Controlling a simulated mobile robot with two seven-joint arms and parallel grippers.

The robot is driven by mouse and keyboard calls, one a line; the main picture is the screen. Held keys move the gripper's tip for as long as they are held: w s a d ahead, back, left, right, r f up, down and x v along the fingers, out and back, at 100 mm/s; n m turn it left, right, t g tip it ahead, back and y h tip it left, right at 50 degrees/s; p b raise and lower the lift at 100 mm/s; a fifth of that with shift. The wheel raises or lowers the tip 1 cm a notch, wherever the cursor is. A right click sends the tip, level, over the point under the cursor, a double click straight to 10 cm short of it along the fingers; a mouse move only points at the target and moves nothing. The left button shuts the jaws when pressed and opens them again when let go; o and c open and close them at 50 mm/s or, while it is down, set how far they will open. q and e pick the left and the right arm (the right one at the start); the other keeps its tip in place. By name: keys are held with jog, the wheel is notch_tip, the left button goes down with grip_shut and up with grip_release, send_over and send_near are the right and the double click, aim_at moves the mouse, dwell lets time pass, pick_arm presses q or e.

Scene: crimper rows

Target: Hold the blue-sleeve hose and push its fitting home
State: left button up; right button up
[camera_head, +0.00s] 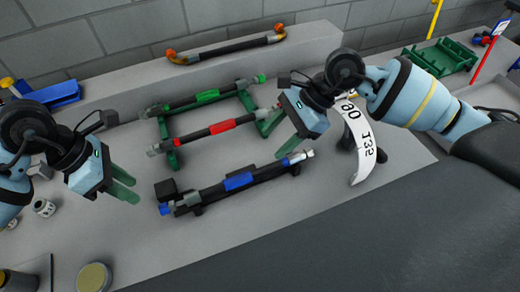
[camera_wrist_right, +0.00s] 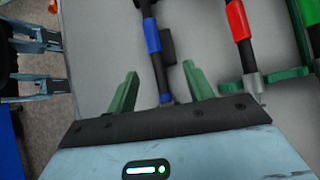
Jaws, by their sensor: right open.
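The blue-sleeve hose (camera_head: 265,173) is a black hose lying in a low black holder at the front of the bench. Its blue sleeve (camera_head: 240,181) also shows in the right wrist view (camera_wrist_right: 152,37). A silver fitting (camera_head: 300,157) is at its right end; how far it is seated cannot be told. My right gripper (camera_head: 290,144) is open just above that end. In the right wrist view its green fingers (camera_wrist_right: 160,88) are apart, with the hose end between them in the picture; contact is not visible. My left gripper (camera_head: 124,184) appears open and empty, left of the hose.
The red-sleeve hose (camera_head: 220,128) and green-sleeve hose (camera_head: 208,94) lie on a green rack behind. Another hose (camera_head: 230,47) lies on the raised ledge. A curved white numbered strip (camera_head: 358,145) stands right of my right gripper. A round tin (camera_head: 94,277) is at front left.

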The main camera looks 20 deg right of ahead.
aim_at(247, 174)
jog(key=a+h, duration=0.1)
jog(key=a+f, duration=0.1)
jog(key=s+a+h, duration=0.1)
jog(key=a, duration=0.1)
jog(key=shift+f+h, duration=0.3)
jog(key=shift+f, duration=0.05)
jog(key=shift+a+f+h, duration=0.1)
jog(key=shift+a+h, duration=0.2)
jog(key=shift+a, duration=0.1)
jog(key=shift+x, duration=3.9)
grip_shut()
